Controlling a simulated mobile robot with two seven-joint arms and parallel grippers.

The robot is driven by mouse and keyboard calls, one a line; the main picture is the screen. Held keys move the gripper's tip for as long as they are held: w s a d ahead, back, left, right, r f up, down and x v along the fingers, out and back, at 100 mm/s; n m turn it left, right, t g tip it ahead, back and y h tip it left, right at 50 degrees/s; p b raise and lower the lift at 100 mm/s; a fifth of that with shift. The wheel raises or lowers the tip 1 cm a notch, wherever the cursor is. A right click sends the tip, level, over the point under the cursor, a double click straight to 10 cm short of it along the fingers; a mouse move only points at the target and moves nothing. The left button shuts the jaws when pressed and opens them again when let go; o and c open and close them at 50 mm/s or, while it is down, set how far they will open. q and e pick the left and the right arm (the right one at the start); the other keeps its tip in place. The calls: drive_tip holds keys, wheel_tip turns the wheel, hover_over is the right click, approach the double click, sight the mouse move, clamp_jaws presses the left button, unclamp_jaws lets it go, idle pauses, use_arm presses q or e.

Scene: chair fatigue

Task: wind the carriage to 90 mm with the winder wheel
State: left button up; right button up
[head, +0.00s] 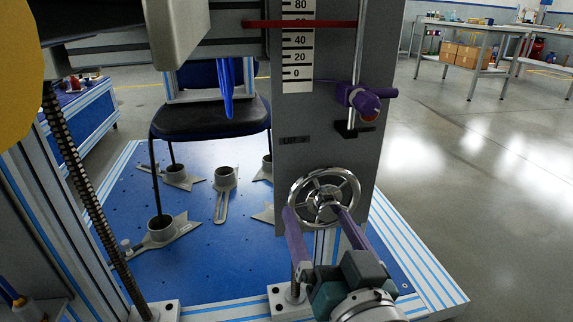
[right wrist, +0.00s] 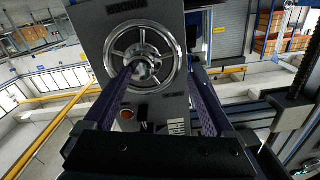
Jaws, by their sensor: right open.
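The winder wheel (head: 325,197), a silver spoked handwheel, is on the lower part of a grey column (head: 335,130). It also shows in the right wrist view (right wrist: 142,54). My right gripper (head: 314,210) is open in front of it, its two purple fingers apart and pointing at the wheel. In the right wrist view the fingertips (right wrist: 145,72) overlap the hub area; I cannot tell if they touch. The scale (head: 298,50) is above, marked 0 to 80. A red pointer (head: 300,23) crosses it near 60, covering that mark. My left gripper is not in view.
A purple knob with a lever (head: 365,103) sits on a vertical rod right of the scale. A dark chair (head: 210,120) stands behind on a blue platform (head: 240,265) with several grey clamp feet. Open floor (head: 470,200) lies to the right.

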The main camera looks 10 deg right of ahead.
use_arm(q)
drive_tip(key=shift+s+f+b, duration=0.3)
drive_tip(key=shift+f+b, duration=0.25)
drive_tip(key=shift+b, duration=0.1)
use_arm(e)
drive_tip(key=n, duration=0.3)
drive_tip(key=f+n, duration=0.1)
drive_tip(key=n, duration=0.1)
drive_tip(key=s+n, duration=0.1)
drive_tip(key=n, duration=0.2)
drive_tip(key=shift+d+f+n, duration=0.2)
drive_tip(key=shift+f+n, duration=0.1)
drive_tip(key=shift+f, duration=0.05)
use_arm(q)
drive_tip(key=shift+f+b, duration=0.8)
use_arm(e)
drive_tip(key=n, duration=0.5)
drive_tip(key=d+f+n, duration=0.1)
drive_tip(key=n, duration=0.2)
drive_tip(key=shift+s+f, duration=0.1)
